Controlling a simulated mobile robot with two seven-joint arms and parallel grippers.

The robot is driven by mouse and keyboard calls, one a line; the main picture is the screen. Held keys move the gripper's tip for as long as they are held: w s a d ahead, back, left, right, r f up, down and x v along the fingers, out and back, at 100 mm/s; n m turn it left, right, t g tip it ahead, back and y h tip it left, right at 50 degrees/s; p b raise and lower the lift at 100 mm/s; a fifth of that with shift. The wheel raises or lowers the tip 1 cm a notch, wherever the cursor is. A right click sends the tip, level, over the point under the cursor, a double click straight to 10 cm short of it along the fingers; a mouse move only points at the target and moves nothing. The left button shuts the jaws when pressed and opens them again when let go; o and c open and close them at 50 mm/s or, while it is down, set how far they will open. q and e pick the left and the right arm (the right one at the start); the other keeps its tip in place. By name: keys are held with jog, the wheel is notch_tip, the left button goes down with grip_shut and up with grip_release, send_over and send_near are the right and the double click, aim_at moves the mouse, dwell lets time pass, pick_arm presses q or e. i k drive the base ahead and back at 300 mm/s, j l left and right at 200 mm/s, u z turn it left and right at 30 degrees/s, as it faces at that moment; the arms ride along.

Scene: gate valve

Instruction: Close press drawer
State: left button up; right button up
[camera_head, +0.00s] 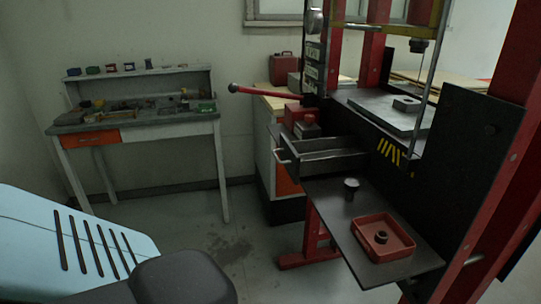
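The red and black press (375,62) stands at the right. Its dark grey drawer (292,165) is pulled out toward the left, and its open top shows a seemingly empty inside. A thin handle (279,156) is on the drawer's left-facing front. Neither of my grippers shows in the view, and nothing is seen touching the drawer.
Below the drawer, a dark shelf (335,208) carries a red tray (405,248) and a small dark knob-like part (351,187). A red lever (268,91) juts left above the drawer. A cluttered workbench (180,128) stands at the left wall. Floor between is clear.

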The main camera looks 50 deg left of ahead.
aim_at(302, 158)
jog(key=u, duration=0.4)
jog(key=i+l+u, duration=0.1)
jog(key=u, duration=0.3)
jog(key=i+l+u, duration=0.1)
jog(key=u, duration=0.7)
jog(key=l, duration=0.1)
